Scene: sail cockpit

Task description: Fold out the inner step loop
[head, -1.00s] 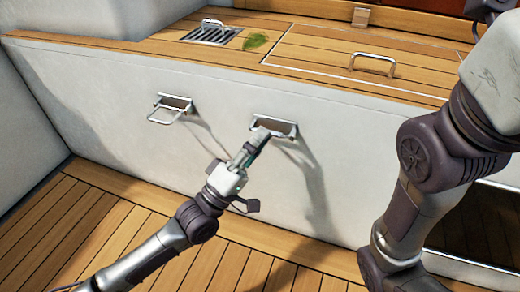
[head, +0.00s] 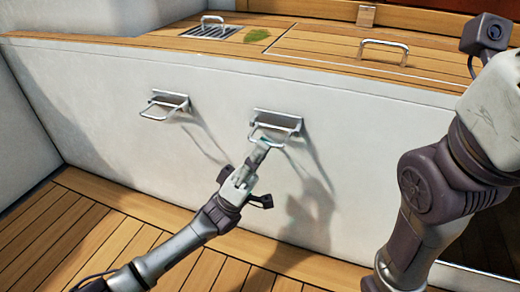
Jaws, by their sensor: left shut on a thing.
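A wooden bench top above the wall carries a metal handle (head: 384,50), a drain grate (head: 207,32) and a green patch (head: 263,36). Slatted wooden floor (head: 60,225) lies below. The wall between the two loops is clear.

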